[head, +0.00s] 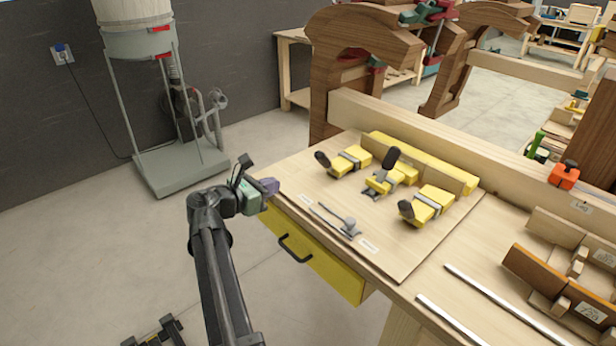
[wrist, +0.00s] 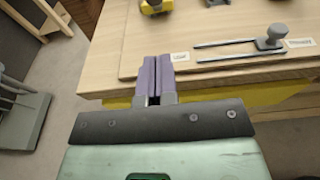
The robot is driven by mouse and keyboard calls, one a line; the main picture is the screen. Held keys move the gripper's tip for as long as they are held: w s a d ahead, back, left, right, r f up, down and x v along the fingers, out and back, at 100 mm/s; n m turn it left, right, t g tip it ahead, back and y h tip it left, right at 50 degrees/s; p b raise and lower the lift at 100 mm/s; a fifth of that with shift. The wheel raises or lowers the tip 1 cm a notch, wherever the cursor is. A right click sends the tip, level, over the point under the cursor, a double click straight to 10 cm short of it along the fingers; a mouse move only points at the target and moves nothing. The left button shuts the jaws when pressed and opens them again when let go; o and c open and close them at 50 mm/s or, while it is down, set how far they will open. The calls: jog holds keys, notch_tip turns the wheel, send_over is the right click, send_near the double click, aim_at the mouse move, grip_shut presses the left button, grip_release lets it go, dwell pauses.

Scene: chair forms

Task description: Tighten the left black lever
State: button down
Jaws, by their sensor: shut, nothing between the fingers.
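Three yellow clamps with black levers sit on the wooden board. The left black lever (head: 322,159) sticks out to the left of the left yellow clamp (head: 350,161). A middle black lever (head: 391,157) points up, and a right black lever (head: 405,209) sticks out to the left of its clamp. My gripper (head: 271,187) is at the board's left edge, apart from the levers. In the wrist view my gripper's purple fingers (wrist: 158,72) are together and empty at the board edge. The clamps are mostly cut off at the top there.
A grey metal piece with a knob (head: 348,226) lies on the board's front part, between small labels. A yellow drawer (head: 318,262) with a dark handle is below. A wooden fence (head: 400,135) stands behind the clamps. Metal rods (head: 490,295) lie at right.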

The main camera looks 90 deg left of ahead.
jog(key=b, duration=0.2)
send_near(320, 161)
jog(key=w+a+f, duration=0.1)
jog(key=f, duration=0.1)
jog(key=w+a+f, duration=0.1)
jog(key=a+f, duration=0.1)
jog(key=shift+w+a, duration=0.15)
jog(key=shift+a, duration=0.05)
jog(key=shift+w+a+r+p, duration=0.35)
jog(key=shift+r+p, duration=0.2)
jog(key=shift+p, duration=0.1)
jog(key=shift+w+a+r+p, duration=0.3)
jog(key=shift+w+r+p, duration=0.05)
jog(key=shift+r+p, duration=0.25)
jog(key=shift+w+a+r, duration=0.1)
jog(key=shift+w+a, duration=0.2)
jog(key=shift+w, duration=0.05)
